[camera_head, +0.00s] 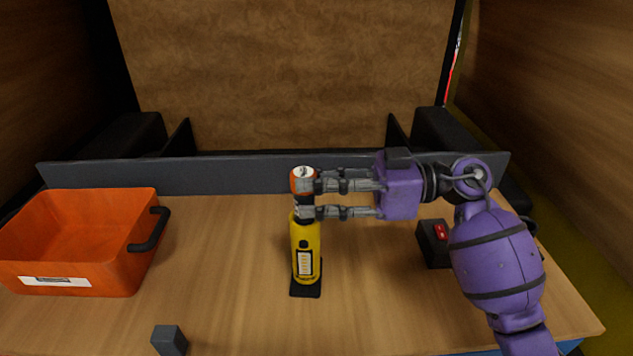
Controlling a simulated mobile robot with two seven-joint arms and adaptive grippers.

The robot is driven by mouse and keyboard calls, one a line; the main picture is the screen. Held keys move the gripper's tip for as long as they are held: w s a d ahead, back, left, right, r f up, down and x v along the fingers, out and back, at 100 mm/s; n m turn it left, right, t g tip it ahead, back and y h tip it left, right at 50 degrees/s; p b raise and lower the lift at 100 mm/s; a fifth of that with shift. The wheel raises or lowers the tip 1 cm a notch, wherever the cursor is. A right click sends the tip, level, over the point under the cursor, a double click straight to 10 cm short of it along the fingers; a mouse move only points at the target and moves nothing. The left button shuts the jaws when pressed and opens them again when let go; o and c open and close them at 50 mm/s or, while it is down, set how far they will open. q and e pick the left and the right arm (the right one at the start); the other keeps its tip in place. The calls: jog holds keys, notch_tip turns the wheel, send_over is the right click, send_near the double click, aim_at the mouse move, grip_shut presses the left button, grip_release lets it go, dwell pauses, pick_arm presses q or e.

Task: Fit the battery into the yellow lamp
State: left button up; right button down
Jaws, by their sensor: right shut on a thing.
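The yellow lamp (306,250) stands upright on a small black base near the middle of the table, with a pale label panel and a dark button on its front. My right gripper (306,199) reaches in from the right and is shut on an orange-topped cylinder (302,176), which looks like the battery. It has a whitish top face and is upright, directly above the lamp's top. My left gripper is not in view.
An orange bin (85,270) with a black handle stands at the left. A black box (433,258) with a red switch sits at the right, beside my arm. A small grey block (169,340) lies at the front left. A grey rail (235,174) runs along the back.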

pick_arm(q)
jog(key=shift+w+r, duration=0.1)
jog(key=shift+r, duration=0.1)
pick_arm(e)
jog(key=shift+f, duration=1.3)
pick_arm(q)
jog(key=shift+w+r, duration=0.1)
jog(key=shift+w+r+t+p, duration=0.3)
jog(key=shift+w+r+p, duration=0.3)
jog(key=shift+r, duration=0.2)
pick_arm(e)
jog(key=shift+r, duration=0.35)
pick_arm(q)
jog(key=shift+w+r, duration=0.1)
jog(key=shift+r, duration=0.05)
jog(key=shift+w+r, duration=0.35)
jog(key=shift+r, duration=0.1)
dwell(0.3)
pick_arm(e)
jog(key=shift+f, duration=0.3)
dwell(0.4)
pick_arm(q)
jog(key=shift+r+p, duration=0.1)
jog(key=shift+p, duration=0.2)
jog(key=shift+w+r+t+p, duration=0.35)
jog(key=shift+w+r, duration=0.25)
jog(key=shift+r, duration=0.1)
pick_arm(e)
jog(key=shift+r, duration=0.35)
